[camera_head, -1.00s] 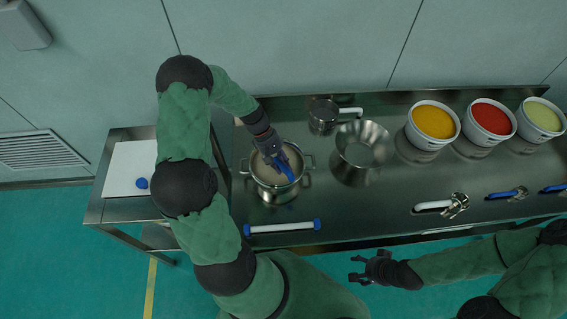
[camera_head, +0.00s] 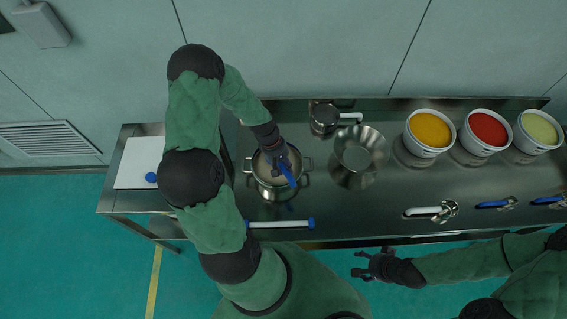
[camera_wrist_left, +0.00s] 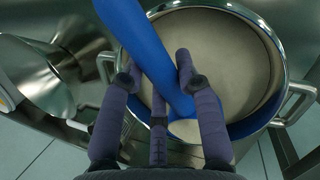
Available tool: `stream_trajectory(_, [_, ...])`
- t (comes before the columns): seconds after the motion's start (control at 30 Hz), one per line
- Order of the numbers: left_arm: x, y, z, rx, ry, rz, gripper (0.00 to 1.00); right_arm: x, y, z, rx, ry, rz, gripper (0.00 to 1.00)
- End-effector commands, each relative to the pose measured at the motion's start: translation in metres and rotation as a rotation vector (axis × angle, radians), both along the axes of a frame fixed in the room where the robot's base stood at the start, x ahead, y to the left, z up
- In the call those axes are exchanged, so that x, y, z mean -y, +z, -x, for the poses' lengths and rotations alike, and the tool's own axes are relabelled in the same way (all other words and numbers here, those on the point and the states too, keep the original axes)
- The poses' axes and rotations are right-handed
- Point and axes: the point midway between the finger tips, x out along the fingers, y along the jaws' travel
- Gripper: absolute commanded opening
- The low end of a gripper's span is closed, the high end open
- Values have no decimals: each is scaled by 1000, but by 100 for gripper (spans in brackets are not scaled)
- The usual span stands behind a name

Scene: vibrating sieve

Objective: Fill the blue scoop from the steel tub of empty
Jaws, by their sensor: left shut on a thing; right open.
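The steel tub (camera_head: 262,184), with two side handles, stands on the left part of the steel table; in the left wrist view its rim (camera_wrist_left: 279,58) surrounds a pale beige fill (camera_wrist_left: 222,52). My left gripper (camera_head: 280,163) is over the tub and shut on the blue scoop (camera_head: 287,174). In the left wrist view the scoop (camera_wrist_left: 150,50) runs between the fingers (camera_wrist_left: 184,88), and its lower end is down inside the tub. Some beige material shows at that lower end; how full the scoop is cannot be told. My right gripper (camera_head: 365,267) is open and empty in front of the table.
Buckets of yellow (camera_head: 429,129), red (camera_head: 487,129) and pale green (camera_head: 542,128) stand further right. A white bar with blue ends (camera_head: 280,223) lies at the front edge. White-handled and blue-handled tools lie front right.

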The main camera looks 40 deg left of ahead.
Motion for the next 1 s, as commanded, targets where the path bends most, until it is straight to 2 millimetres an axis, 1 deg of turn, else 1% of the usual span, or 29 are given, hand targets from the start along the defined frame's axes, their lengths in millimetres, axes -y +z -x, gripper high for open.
stream_trajectory(0.03, [0,5,0,5,-1,-15,1,0,7,0,0,0,0,66])
stream_trajectory(0.27, [5,14,1,40,-1,-76,1,0,22,0,0,0,0,66])
stream_trajectory(0.3, [4,13,1,47,-3,-92,1,0,16,0,1,0,0,66])
stream_trajectory(0.33, [4,13,1,49,-4,-102,1,0,13,0,1,0,0,66])
stream_trajectory(0.57, [8,20,2,83,-3,-166,1,0,3,0,0,0,0,66])
stream_trajectory(1.0, [11,26,3,104,-4,-218,1,0,-28,0,0,0,0,66])
